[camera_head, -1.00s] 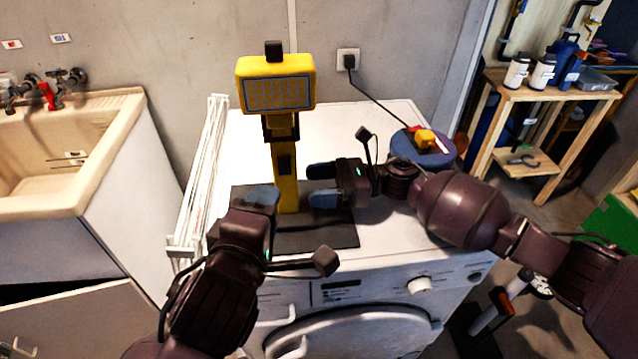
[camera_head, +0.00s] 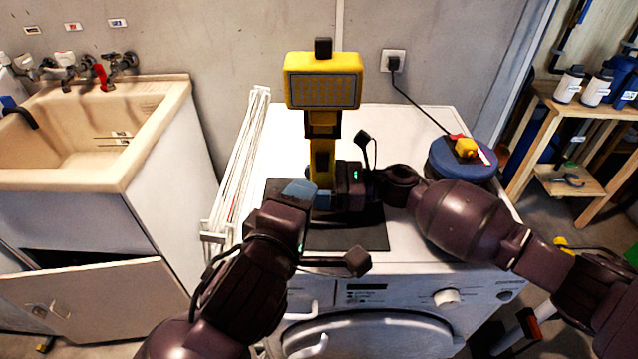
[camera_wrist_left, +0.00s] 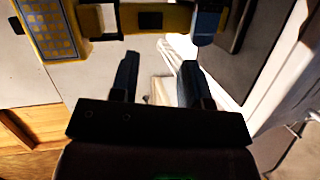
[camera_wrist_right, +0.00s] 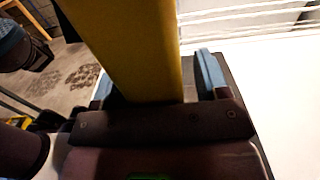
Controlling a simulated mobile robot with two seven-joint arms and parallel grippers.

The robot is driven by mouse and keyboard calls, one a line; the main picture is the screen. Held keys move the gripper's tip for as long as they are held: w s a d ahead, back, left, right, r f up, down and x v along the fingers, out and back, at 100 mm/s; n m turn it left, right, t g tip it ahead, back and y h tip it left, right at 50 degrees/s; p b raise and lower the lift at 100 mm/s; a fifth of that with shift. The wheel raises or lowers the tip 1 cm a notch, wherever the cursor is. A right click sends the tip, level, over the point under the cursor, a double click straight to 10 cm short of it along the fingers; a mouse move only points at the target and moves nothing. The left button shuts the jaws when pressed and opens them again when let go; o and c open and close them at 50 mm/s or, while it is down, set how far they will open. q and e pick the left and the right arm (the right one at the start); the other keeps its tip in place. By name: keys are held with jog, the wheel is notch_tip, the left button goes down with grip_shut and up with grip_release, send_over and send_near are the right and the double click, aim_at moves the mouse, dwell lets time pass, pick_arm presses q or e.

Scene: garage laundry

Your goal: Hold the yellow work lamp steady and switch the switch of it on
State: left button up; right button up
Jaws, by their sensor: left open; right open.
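The yellow work lamp (camera_head: 322,90) stands upright on a dark mat (camera_head: 345,238) on top of the washing machine. A dark switch (camera_head: 322,160) is on the front of its yellow post, and the left wrist view also shows it (camera_wrist_left: 150,20). My right gripper (camera_wrist_right: 158,85) is open, with its blue-tipped fingers on either side of the post. Whether they touch it cannot be told. My left gripper (camera_head: 300,192) is open and empty in front of the post, below the switch. Its fingers also show apart in the left wrist view (camera_wrist_left: 160,78).
A drying rack (camera_head: 238,165) stands along the left of the washing machine (camera_head: 420,265). A sink (camera_head: 110,150) is farther left. A blue round container (camera_head: 462,165) with a yellow and red item sits at the right. A cable runs from the wall socket (camera_head: 393,60).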

grip_shut()
pick_arm(q)
jog(key=shift+c, duration=1.2)
jog(key=shift+w+d+r, duration=0.1)
jog(key=shift+w+r, duration=0.05)
jog(key=shift+r, duration=0.15)
jog(key=shift+c, duration=1.1)
jog(key=d+r+m+h, duration=0.1)
jog(key=r, duration=0.2)
jog(key=w+d+r+m+t+h, duration=0.1)
jog(key=r, duration=0.3)
jog(key=w+d+r+m+t+h, duration=0.1)
jog(key=d+r, duration=0.1)
jog(key=r, duration=0.1)
jog(key=shift+r+m, duration=0.3)
jog(key=shift+r, duration=0.05)
grip_shut()
jog(key=s+d+r+m+g+h, duration=0.2)
jog(key=d+r+m+g+h, duration=0.25)
jog(key=d+r+m, duration=0.65)
jog(key=s+a+f+m+g+y, duration=0.1)
jog(key=a+f+m+g+y, duration=0.4)
jog(key=a+f+m+y, duration=0.7)
jog(key=shift+s+f+m+g, duration=0.15)
jog(key=shift+m+g, duration=0.2)
jog(key=shift+m, duration=2.15)
